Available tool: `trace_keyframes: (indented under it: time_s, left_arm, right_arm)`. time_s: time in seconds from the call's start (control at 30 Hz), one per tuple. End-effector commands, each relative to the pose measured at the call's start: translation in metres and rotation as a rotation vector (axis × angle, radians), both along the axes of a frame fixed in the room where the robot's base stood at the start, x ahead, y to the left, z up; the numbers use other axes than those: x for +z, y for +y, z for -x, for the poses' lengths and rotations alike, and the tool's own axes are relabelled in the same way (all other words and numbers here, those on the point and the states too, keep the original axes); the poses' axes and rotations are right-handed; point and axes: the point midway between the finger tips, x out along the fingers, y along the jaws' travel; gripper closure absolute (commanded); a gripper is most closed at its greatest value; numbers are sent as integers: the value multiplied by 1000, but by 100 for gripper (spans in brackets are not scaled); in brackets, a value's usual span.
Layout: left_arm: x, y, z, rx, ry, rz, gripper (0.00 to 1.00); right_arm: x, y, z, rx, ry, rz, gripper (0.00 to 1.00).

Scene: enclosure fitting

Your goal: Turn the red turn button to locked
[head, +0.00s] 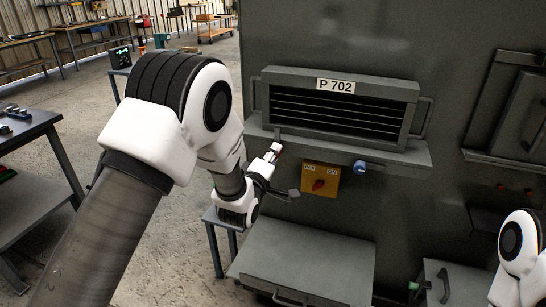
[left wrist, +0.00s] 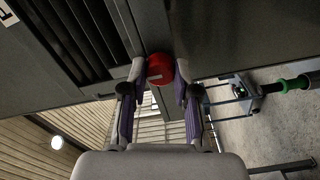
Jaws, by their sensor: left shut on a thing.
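The red turn button (left wrist: 160,68) shows in the left wrist view as a round red knob with a pale mark on its lower edge. It sits on the grey edge strip beside the vented panel. My left gripper (left wrist: 160,78) is shut on it, one finger on each side. In the head view my left gripper (head: 274,153) is at the lower left of the vented panel marked P 702 (head: 338,115). Only a bit of red shows there, and the fingers hide most of the button. Its exact turn angle is hard to tell. My right gripper is not in view.
A yellow plate with a red switch (head: 320,181) and a blue knob (head: 360,167) are just right of my left gripper, below the ledge (head: 400,154). A grey box (head: 305,262) stands below. A workbench (head: 35,125) is at the left.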

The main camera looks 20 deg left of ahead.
Motion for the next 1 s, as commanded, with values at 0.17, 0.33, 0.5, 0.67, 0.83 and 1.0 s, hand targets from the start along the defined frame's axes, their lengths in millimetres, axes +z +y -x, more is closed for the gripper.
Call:
trace_keyframes:
  time_s: [0.17,0.33,0.5,0.67,0.83,1.0]
  left_arm:
    - [5,1,-1,4,-12,2,100]
    - [4,1,-1,3,-9,1,45]
    - [2,1,-1,2,-5,0,45]
    - [1,1,5,2,-2,-1,45]
    - [1,2,37,1,0,-2,45]
    - [1,4,82,2,-2,-1,45]
  right_arm:
    - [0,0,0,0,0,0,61]
    - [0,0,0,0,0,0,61]
    - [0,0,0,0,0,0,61]
    - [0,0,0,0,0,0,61]
    - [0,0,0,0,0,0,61]
    - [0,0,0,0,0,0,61]
